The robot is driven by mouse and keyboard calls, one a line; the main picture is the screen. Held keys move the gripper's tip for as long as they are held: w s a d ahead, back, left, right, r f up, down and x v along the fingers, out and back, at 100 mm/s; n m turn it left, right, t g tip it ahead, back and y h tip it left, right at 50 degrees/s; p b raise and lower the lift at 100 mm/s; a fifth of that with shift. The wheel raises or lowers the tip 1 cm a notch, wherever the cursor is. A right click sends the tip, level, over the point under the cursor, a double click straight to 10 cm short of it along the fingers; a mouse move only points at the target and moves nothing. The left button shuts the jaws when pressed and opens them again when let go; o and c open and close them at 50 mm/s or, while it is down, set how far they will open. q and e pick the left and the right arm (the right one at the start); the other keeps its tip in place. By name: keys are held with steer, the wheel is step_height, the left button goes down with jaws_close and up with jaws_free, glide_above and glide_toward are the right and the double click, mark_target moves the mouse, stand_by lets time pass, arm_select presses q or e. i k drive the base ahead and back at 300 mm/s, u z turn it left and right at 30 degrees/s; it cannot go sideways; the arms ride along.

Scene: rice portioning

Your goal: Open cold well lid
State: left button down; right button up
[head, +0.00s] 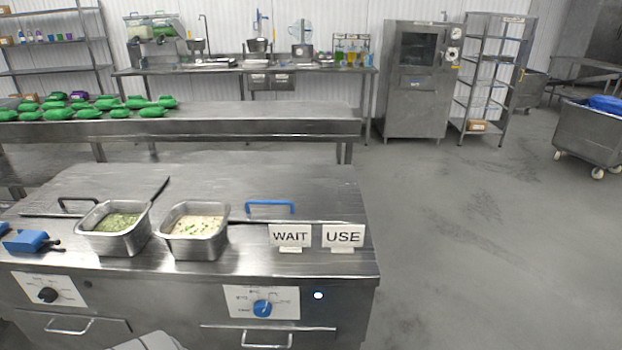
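A steel counter unit (330,262) stands in front of me with two flat steel lids set in its top. The right lid (320,203) has a blue bar handle (270,204) near its front edge and lies closed. The left lid (120,190) has a black handle (77,200) and also lies flat. I cannot tell from labels which one is the cold well lid. Neither of my grippers shows in the head view.
Steel pans of green (124,243) and pale food (195,246) stand in front of the lids. WAIT (290,236) and USE (343,236) signs stand at the front right. A blue tool (27,241) lies left. Green bags (110,103) lie on the table behind.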

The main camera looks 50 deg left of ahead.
mark_target(301, 200)
steer(key=i, duration=2.4)
steer(key=u, duration=1.6)
